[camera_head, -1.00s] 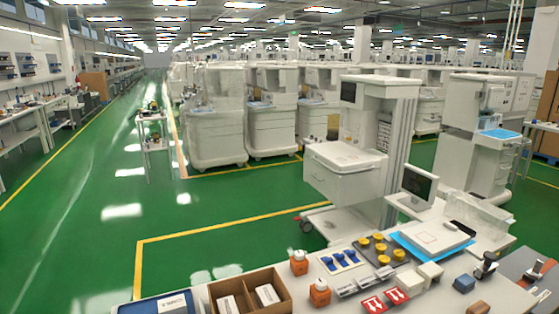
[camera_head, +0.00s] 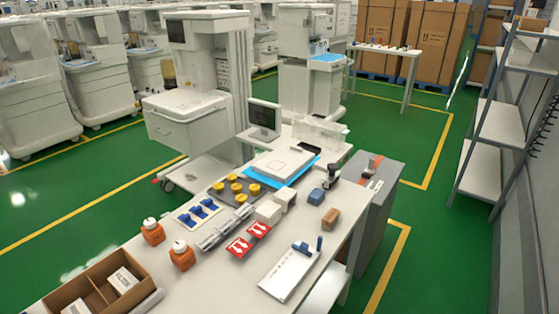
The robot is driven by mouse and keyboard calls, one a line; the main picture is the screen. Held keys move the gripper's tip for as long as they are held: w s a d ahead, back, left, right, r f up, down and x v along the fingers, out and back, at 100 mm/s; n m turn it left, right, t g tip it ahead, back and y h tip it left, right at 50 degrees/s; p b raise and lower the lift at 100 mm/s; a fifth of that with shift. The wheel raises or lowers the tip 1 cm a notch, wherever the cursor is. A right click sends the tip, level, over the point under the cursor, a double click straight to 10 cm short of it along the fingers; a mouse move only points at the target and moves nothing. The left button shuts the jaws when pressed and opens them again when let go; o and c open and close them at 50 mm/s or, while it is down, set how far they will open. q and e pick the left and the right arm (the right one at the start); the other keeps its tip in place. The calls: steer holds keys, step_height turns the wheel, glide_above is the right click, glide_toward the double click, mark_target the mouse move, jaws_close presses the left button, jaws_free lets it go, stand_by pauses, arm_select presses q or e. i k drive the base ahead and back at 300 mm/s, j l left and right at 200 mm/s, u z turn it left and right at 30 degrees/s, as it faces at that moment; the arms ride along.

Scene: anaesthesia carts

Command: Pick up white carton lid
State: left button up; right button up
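A flat white carton-like piece (camera_head: 280,164) with a pale panel on top lies on a blue mat (camera_head: 310,166) at the back of the workbench. Two small white boxes (camera_head: 269,212) stand close together in front of it. I cannot tell for certain which of these is the white carton lid. Neither of my grippers shows in the head view.
The white bench (camera_head: 215,270) holds yellow-capped pieces (camera_head: 234,186), orange bottles (camera_head: 181,255), red labels (camera_head: 240,248), a blue block (camera_head: 316,196), a brown block (camera_head: 331,218) and a brown box (camera_head: 65,291). A monitor (camera_head: 264,117) stands behind. Green floor is free at right.

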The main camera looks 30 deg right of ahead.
mark_target(282, 164)
steer(key=l+u, duration=0.2)
steer(key=u, duration=0.15)
steer(key=l+u, duration=0.2)
steer(key=u, duration=0.15)
steer(key=l+u, duration=0.1)
steer(key=l, duration=0.35)
steer(key=k+l+u, duration=0.15)
steer(key=l, duration=0.3)
steer(key=l+u, duration=0.1)
steer(key=l, duration=0.35)
steer(key=k+l+u, duration=0.1)
steer(key=l, duration=0.3)
steer(key=k+l+u, duration=0.15)
steer(key=l, duration=0.3)
